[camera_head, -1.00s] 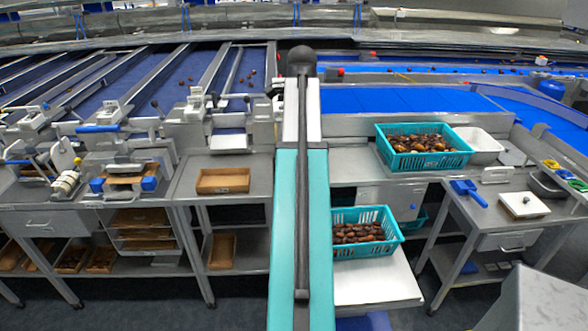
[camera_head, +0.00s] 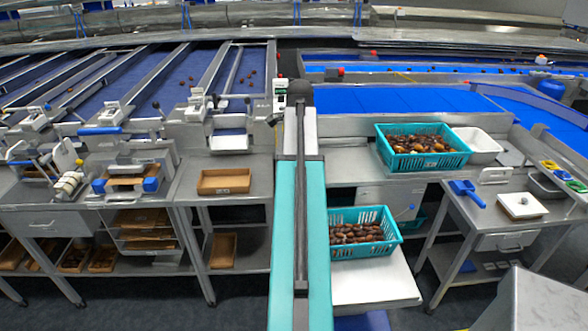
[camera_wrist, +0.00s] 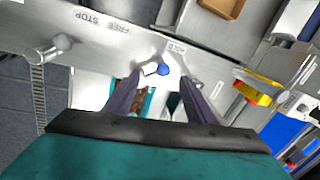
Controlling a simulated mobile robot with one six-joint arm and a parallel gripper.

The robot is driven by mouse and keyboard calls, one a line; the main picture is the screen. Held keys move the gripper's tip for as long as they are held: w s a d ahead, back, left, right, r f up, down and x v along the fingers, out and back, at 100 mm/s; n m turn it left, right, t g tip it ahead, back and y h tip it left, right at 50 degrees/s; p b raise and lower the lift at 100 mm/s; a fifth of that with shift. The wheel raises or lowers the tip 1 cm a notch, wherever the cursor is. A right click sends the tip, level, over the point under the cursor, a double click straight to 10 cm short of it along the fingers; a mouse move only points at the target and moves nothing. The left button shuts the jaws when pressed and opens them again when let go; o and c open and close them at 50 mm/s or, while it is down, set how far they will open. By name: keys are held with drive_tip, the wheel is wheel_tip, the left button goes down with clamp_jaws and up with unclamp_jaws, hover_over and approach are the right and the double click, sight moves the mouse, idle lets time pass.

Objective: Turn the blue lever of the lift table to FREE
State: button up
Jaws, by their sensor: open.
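The blue lever knob (camera_wrist: 164,70) shows in the wrist view in front of a grey metal panel (camera_wrist: 120,45), with a short pale stem to its left. The panel carries an upside-down FREE / STOP label (camera_wrist: 102,22). My gripper (camera_wrist: 161,82) is open; its two dark fingers lie either side of the knob in the picture, and contact cannot be told. In the head view a small blue knob (camera_head: 411,207) shows on a grey panel right of my arm. The lift table's white top (camera_head: 375,287) is below a teal crate (camera_head: 393,237) of dates. My gripper is hidden there.
Another teal crate (camera_head: 440,161) of dates stands on the upper bench beside a white bin (camera_head: 483,147). A side table at right holds a blue scoop (camera_head: 468,193) and a white scale (camera_head: 522,206). The wrist view shows a silver cylindrical fitting (camera_wrist: 48,50) at left.

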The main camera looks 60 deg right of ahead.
drive_tip(key=shift+w+d+f+p, duration=0.15)
drive_tip(key=shift+f+p, duration=0.1)
drive_tip(key=shift+f, duration=0.7)
drive_tip(key=shift+w+d+f+p, duration=0.1)
drive_tip(key=shift+w+f+p, duration=0.1)
drive_tip(key=shift+f, duration=0.75)
drive_tip(key=shift+w+d+f+p, duration=0.1)
drive_tip(key=shift+f+p, duration=0.15)
drive_tip(key=shift+f, duration=0.7)
